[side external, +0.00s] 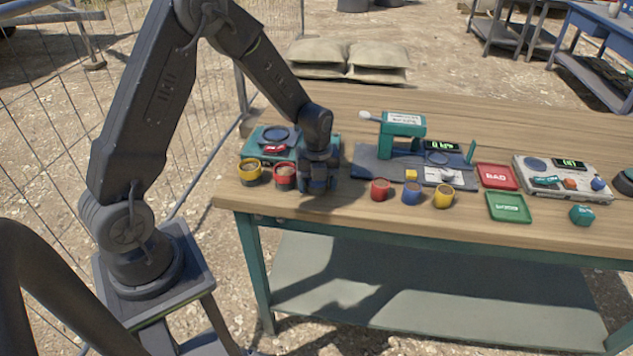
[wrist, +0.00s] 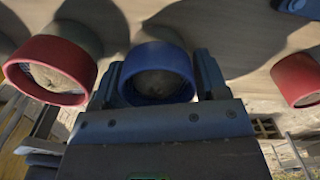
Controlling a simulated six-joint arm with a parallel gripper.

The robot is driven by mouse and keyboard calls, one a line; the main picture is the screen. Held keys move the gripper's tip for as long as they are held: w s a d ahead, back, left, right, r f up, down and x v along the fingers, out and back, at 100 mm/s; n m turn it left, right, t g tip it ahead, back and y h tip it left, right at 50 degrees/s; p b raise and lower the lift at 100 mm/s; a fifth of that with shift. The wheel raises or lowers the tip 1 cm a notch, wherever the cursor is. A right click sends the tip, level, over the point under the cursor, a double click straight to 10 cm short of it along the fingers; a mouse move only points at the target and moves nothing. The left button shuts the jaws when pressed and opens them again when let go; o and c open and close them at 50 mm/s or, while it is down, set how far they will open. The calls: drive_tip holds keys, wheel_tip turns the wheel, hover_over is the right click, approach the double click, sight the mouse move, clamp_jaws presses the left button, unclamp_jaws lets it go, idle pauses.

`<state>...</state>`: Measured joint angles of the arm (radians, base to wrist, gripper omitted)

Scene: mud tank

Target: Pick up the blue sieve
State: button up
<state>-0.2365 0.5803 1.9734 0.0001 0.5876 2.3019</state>
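The blue sieve (wrist: 158,74) is a round blue ring with brown content. In the wrist view it sits between the two fingers of my gripper (wrist: 160,78), one at its left side and one at its right. There is little or no gap at either side, and I cannot tell whether the fingers press on it. In the side view my gripper (side external: 318,182) points down at the table's front left. Only a bit of blue (side external: 319,187) shows there, mostly hidden by the fingers. The sieve seems at or near table height.
A red sieve (side external: 285,177) stands close to my gripper's left, with a yellow one (side external: 250,172) beyond it. Red (side external: 380,190), blue (side external: 411,192) and yellow (side external: 443,196) cups stand to the right. A teal device (side external: 402,125) and scale (side external: 567,180) stand farther right. The wooden table (side external: 350,216) has bare front space.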

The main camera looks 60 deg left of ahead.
drive_tip(key=c, duration=0.6)
drive_tip(key=shift+o, duration=0.2)
